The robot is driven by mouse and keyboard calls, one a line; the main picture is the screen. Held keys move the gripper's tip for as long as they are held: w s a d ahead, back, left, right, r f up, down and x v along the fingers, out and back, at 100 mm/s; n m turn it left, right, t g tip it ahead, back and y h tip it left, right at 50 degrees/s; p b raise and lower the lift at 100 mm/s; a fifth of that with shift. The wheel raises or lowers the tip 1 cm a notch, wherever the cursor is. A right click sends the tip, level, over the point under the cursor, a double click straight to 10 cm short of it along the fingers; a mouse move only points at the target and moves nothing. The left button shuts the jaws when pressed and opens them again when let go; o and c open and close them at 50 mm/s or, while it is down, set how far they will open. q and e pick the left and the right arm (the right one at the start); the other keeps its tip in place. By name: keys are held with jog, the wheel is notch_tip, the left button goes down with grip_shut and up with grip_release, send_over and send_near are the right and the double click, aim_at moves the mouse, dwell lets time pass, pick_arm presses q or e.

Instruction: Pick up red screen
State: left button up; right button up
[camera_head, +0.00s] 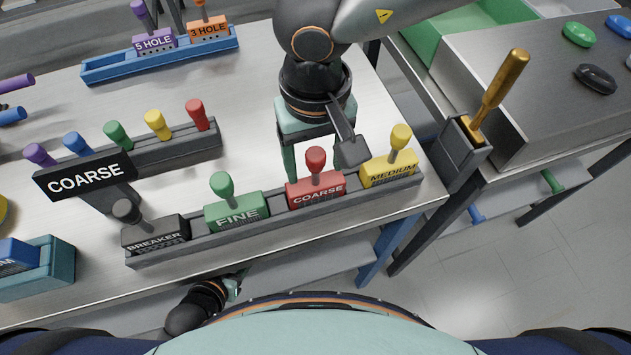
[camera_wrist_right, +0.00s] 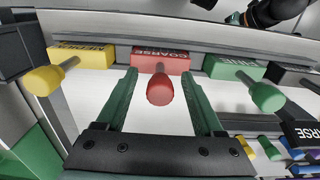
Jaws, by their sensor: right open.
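The red screen (camera_head: 317,192), a red block marked COARSE with a red knob on top, sits upright in a dark grey rack (camera_head: 270,226) between the green FINE and yellow MEDIUM screens. The red screen also shows in the right wrist view (camera_wrist_right: 160,62). My right gripper (camera_head: 318,162) is open just behind it. In the right wrist view its two green fingers (camera_wrist_right: 160,78) lie on either side of the red knob, with space on both sides. My left gripper (camera_head: 232,287) is low in front of the table, mostly hidden by its dark arm.
The green FINE screen (camera_head: 237,210), yellow MEDIUM screen (camera_head: 388,172) and black BREAKER screen (camera_head: 154,236) share the rack. Behind stands a rack with several coloured handles and a COARSE sign (camera_head: 90,176). A gold-handled tool (camera_head: 502,88) stands in a holder at right.

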jog(key=shift+f, duration=0.85)
jog(key=shift+c, duration=0.2)
grip_shut()
jog(key=shift+r, duration=0.1)
dwell(0.4)
